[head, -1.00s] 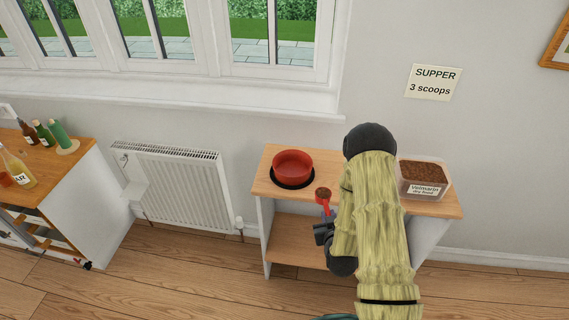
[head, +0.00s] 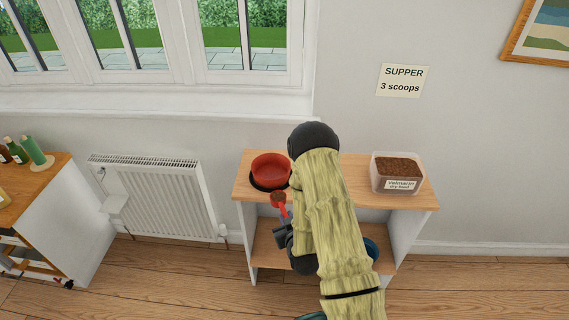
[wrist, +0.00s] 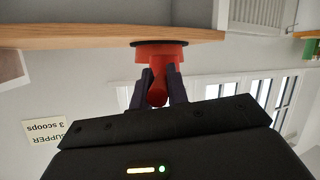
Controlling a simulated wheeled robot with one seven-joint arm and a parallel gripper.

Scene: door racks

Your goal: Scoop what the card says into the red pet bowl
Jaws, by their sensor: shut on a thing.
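The card (head: 402,81) on the wall reads "SUPPER 3 scoops". The red pet bowl (head: 270,166) sits on a black base at the left of the wooden shelf top; its inside is too small to read. My gripper (head: 284,222) is shut on the handle of a red scoop (head: 279,203). The scoop's cup holds brown kibble and is just in front of the bowl, below its rim in the picture. In the wrist view the scoop (wrist: 157,90) is between the fingers, with the bowl (wrist: 158,50) behind it. A clear tub of brown dry food (head: 398,173) stands at the right.
The shelf top (head: 360,195) is bare between bowl and tub, partly hidden by my arm. A blue round thing (head: 371,248) shows on the lower shelf behind my arm. A radiator (head: 153,195) and a cabinet with bottles (head: 35,151) stand left.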

